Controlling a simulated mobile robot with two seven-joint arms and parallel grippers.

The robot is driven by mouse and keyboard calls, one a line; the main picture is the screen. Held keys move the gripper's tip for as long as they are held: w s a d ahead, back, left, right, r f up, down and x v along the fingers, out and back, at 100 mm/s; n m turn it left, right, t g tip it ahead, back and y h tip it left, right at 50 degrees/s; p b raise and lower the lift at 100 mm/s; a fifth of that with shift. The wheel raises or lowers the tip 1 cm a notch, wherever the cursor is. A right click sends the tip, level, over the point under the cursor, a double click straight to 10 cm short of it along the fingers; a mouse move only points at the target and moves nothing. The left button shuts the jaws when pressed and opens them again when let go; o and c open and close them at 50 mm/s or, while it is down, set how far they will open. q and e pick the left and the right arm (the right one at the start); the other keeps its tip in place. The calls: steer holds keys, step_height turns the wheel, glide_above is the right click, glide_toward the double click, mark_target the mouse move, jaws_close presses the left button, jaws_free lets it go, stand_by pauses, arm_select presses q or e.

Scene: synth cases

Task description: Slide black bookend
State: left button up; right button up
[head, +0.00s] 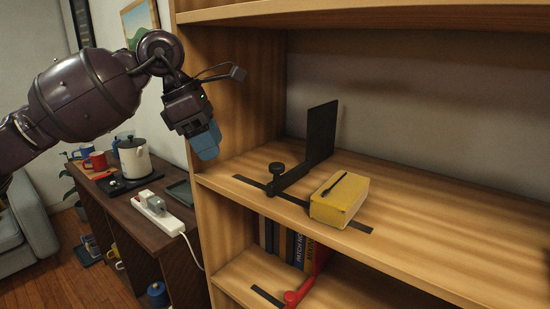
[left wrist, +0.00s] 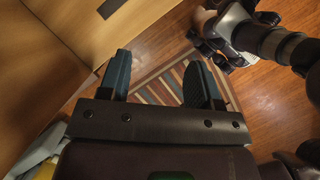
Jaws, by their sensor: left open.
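The black bookend (head: 321,133) stands upright on the middle wooden shelf (head: 460,225) in the head view, with a black knob at its front left. It sits over a dark track strip along the shelf's front. My left gripper (head: 206,142) hangs in front of the bookcase's left side panel, left of the bookend and apart from it. In the left wrist view my left gripper (left wrist: 163,82) is open and empty, its blue fingers spread above the wood floor. The bookend does not show in that view.
A yellow block-shaped book (head: 341,200) with a dark pen-like item on top lies right of the bookend, over the track. A red bookend (head: 305,285) and books stand on the shelf below. A side table at left holds a kettle (head: 134,157) and a power strip (head: 158,214).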

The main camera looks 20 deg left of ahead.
arm_select(q)
steer(key=p, duration=0.1)
glide_above(275, 165)
steer(key=a, duration=0.1)
steer(key=f, duration=0.2)
steer(key=shift+s+d+f, duration=0.1)
steer(key=shift+s+f, duration=0.1)
steer(key=shift+f, duration=0.15)
steer(key=shift+w+d+f, duration=0.15)
steer(key=shift+f, duration=0.5)
steer(key=shift+d+f, duration=0.15)
steer(key=shift+f, duration=0.15)
steer(key=c, duration=1)
jaws_close()
steer(key=w+a, duration=0.1)
steer(key=a, duration=0.1)
steer(key=w+a+b, duration=0.1)
steer(key=a, duration=0.4)
steer(key=shift+w+a, duration=0.2)
steer(key=shift+w, duration=0.2)
steer(key=shift+w+a, duration=0.1)
steer(key=shift+a, duration=0.15)
arm_select(e)
steer(key=shift+f, duration=0.2)
